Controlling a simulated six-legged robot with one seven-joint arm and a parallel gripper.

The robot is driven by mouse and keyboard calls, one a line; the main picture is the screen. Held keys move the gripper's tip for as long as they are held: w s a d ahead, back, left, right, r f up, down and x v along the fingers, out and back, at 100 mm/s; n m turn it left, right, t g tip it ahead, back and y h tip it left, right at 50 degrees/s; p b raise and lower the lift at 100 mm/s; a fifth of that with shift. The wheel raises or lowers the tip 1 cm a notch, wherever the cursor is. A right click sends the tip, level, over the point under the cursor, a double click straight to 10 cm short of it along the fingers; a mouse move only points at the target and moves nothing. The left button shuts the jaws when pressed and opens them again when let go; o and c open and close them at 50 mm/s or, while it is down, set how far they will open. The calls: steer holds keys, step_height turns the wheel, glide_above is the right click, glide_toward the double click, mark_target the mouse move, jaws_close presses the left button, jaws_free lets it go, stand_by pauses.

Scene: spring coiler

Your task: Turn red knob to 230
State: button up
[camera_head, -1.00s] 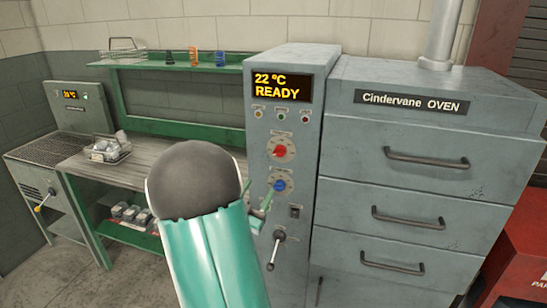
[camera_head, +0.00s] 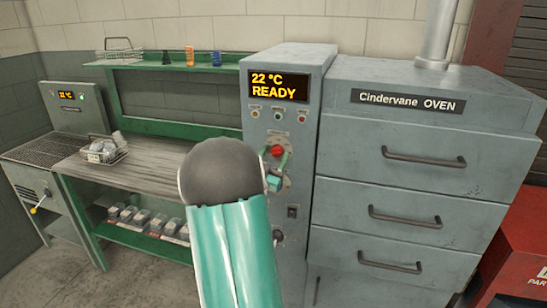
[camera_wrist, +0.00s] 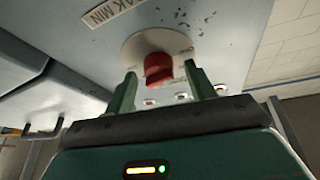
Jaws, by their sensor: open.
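The red knob (camera_head: 277,151) sits on a round pale dial on the grey control column, below the display. In the wrist view the red knob (camera_wrist: 158,70) lies between the two green fingers of my gripper (camera_wrist: 161,77), with one finger on each side. The jaws are open, with a gap seen beside the knob; whether a finger touches it I cannot tell. In the head view my gripper (camera_head: 279,166) is in front of the dial's lower part. The dial's scale is too small to read.
The column's display (camera_head: 278,86) reads 22 °C READY. Small indicator lamps (camera_head: 278,116) sit above the dial. The Cindervane oven (camera_head: 420,160) stands right of the column. A workbench (camera_head: 150,165) with a wire basket is left.

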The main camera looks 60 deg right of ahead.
steer(key=c, duration=0.9)
steer(key=shift+c, duration=0.2)
steer(key=shift+w+m+g, duration=0.1)
steer(key=shift+m+g, duration=0.3)
steer(key=m+g, duration=0.1)
steer(key=m, duration=0.2)
steer(key=m+g+y, duration=0.1)
steer(key=m, duration=0.1)
steer(key=shift+w+r+m+g, duration=0.1)
steer(key=shift+w+m+g, duration=0.05)
steer(key=shift+m+g, duration=0.2)
steer(key=m+y, duration=0.1)
steer(key=m, duration=0.2)
steer(key=m+g+y, duration=0.1)
steer(key=m, duration=0.2)
steer(key=shift+r+m, duration=0.2)
steer(key=shift+m, duration=0.05)
steer(key=m+y, duration=0.2)
steer(key=m, duration=0.2)
steer(key=shift+r, duration=0.2)
steer(key=m+y, duration=0.1)
steer(key=m, duration=0.1)
steer(key=m+t+y, duration=0.1)
steer(key=m, duration=0.1)
steer(key=shift+r, duration=0.15)
steer(key=shift+m, duration=0.3)
